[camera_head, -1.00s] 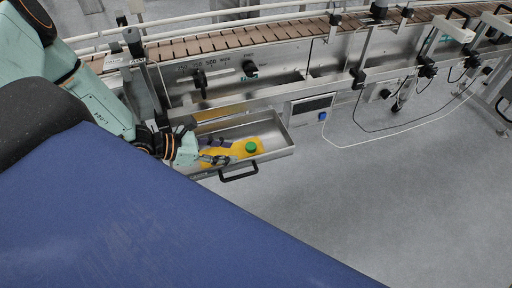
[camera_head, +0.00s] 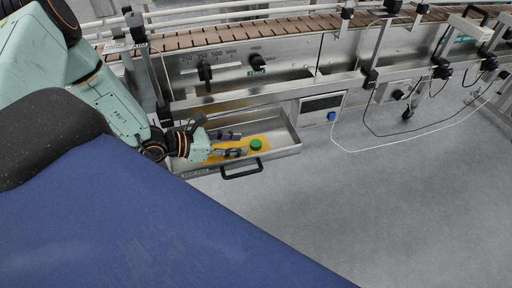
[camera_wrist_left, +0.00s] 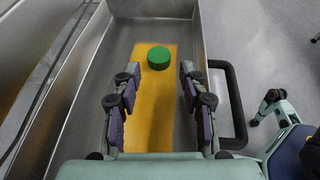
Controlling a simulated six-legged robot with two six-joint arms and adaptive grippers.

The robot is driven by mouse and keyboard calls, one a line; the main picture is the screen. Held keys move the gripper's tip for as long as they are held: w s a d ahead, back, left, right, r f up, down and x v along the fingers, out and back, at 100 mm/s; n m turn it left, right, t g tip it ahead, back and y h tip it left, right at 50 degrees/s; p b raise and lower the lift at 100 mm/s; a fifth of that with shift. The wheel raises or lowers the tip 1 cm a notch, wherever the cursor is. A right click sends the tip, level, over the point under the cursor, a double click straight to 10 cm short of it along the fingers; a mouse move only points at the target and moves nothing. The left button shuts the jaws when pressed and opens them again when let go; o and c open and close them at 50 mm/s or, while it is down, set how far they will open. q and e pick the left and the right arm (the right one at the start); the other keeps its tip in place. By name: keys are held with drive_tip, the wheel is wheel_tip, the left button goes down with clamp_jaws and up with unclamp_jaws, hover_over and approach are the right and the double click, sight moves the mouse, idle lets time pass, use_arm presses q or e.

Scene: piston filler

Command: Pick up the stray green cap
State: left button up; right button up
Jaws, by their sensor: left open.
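The green cap (camera_head: 256,144) lies on a yellow patch (camera_head: 266,138) in the metal tray (camera_head: 292,149). In the left wrist view the green cap (camera_wrist_left: 158,58) is just beyond my fingertips, roughly centred between them. My left gripper (camera_head: 240,144) is over the tray, to the left of the cap, with its fingers pointing towards it. The left wrist view shows the left gripper (camera_wrist_left: 154,78) open, its two fingers wide apart with nothing between them but the yellow surface. My right gripper is not in view.
The tray has raised metal walls and a black handle (camera_head: 241,171) on its front. Behind it stands the machine with a brown slatted conveyor (camera_head: 230,37). A small panel with a blue button (camera_head: 332,116) is to the right.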

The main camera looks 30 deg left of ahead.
sight(252, 144)
use_arm(q)
drive_tip(key=b+x, duration=0.2)
drive_tip(key=x, duration=0.2)
drive_tip(key=shift+f, duration=0.15)
drive_tip(key=shift+w+d+f, duration=0.1)
drive_tip(key=shift+w+d, duration=0.05)
drive_tip(key=shift+w, duration=0.2)
drive_tip(key=shift+c, duration=0.5)
drive_tip(key=c, duration=0.4)
drive_tip(key=shift+o, duration=0.2)
